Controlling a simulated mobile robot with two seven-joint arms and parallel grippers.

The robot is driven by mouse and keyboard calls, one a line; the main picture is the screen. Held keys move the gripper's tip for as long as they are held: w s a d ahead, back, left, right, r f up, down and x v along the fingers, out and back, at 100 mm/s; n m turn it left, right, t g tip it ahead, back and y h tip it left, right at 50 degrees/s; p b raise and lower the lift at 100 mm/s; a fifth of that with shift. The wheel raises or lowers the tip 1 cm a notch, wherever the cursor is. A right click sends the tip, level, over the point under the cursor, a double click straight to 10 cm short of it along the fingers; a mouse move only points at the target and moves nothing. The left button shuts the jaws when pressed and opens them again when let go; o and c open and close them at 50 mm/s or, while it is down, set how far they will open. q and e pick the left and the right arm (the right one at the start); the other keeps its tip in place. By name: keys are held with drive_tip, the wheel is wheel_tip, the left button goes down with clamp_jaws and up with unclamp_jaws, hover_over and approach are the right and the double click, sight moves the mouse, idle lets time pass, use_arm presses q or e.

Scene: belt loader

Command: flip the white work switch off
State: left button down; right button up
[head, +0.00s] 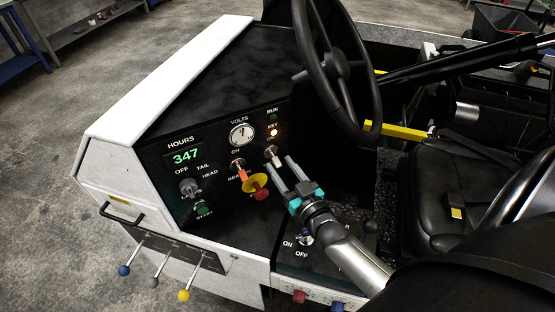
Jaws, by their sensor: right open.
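A small white toggle switch (270,152) stands on the black dash panel (222,140), under an "ON" label and a lit amber lamp. Its lower label is hidden, so I cannot read its name or be sure of its lever position. My right gripper (279,163) is open, its two grey fingers reaching up from the lower right. The fingertips are just below and right of the white switch. I cannot tell whether they touch it. My left gripper is not in view.
An orange toggle (238,167) and a yellow knob (255,182) with a red part are close left of the fingers. The steering wheel (309,52) rises above right. A lower ON/OFF switch (305,237) is beside my right arm. The black seat (455,185) is at right.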

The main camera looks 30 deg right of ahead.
sight(275, 159)
drive_tip(key=shift+w+d, duration=0.1)
drive_tip(key=shift+w, duration=1.3)
clamp_jaws()
